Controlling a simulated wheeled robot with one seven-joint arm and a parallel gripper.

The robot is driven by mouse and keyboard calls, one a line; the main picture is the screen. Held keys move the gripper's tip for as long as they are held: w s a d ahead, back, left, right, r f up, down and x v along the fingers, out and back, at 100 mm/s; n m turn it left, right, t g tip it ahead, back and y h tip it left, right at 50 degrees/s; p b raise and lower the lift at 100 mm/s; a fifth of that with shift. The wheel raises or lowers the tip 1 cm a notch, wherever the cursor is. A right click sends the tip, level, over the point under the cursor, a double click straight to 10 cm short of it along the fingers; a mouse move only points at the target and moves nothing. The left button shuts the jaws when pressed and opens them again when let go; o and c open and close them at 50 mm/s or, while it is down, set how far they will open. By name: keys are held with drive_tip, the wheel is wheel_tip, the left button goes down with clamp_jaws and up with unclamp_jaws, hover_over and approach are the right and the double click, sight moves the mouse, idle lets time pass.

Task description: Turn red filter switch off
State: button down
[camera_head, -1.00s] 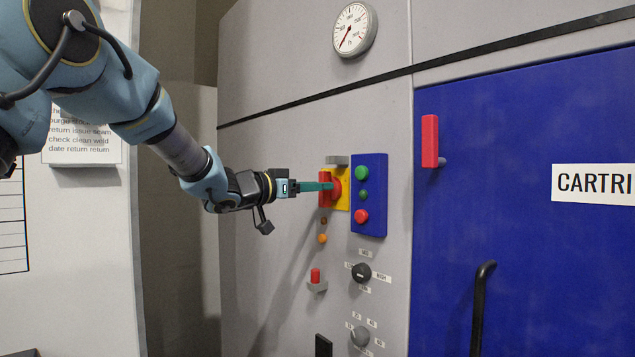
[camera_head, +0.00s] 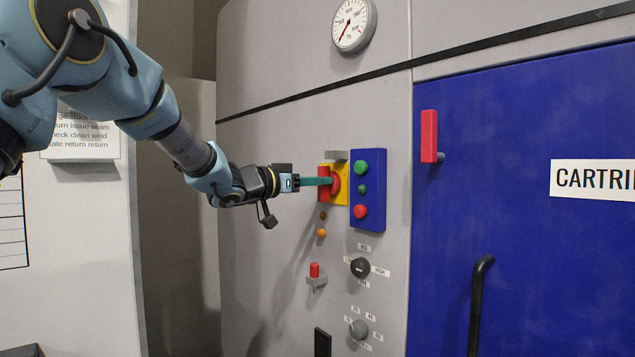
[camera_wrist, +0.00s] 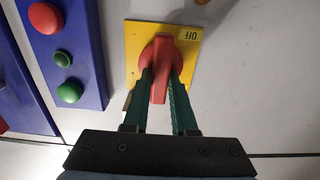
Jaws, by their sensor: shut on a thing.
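The red filter switch (camera_head: 335,184) is a red rotary handle on a round red hub, mounted on a yellow plate (camera_head: 341,198) on the grey cabinet. In the wrist view the red handle (camera_wrist: 161,62) stands out from the yellow plate (camera_wrist: 133,50), which has an upside-down "OFF" label (camera_wrist: 188,36) in one corner. My gripper (camera_head: 325,181) reaches it from the left with green fingers. In the wrist view my gripper (camera_wrist: 161,84) has one finger on each side of the handle, shut on it. The fingers hide part of the handle in the head view.
A blue button panel (camera_head: 372,226) with green and red buttons sits close to the right of the plate. A grey block (camera_head: 336,155) sits just above it. Below are an orange lamp (camera_head: 321,233), a small red toggle (camera_head: 314,270) and a black knob (camera_head: 360,267).

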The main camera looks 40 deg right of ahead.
drive_tip(key=shift+m, duration=0.3)
drive_tip(key=shift+s+f+m+b, duration=0.15)
drive_tip(key=shift+m+b, duration=2.1)
drive_tip(key=shift+m, duration=0.6)
drive_tip(key=shift+s+f+m+b, duration=0.1)
drive_tip(key=shift+f+m+b, duration=0.1)
drive_tip(key=shift+m+b, duration=2.4)
drive_tip(key=shift+s+f+m+b, duration=0.15)
drive_tip(key=shift+m+b, duration=1.8)
drive_tip(key=shift+m, duration=1.2)
drive_tip(key=c, duration=0.7)
unclamp_jaws()
drive_tip(key=a, duration=0.3)
drive_tip(key=a+b, duration=0.1)
drive_tip(key=a, duration=0.3)
drive_tip(key=a+b, duration=0.1)
drive_tip(key=a, duration=0.3)
drive_tip(key=shift+w, duration=0.3)
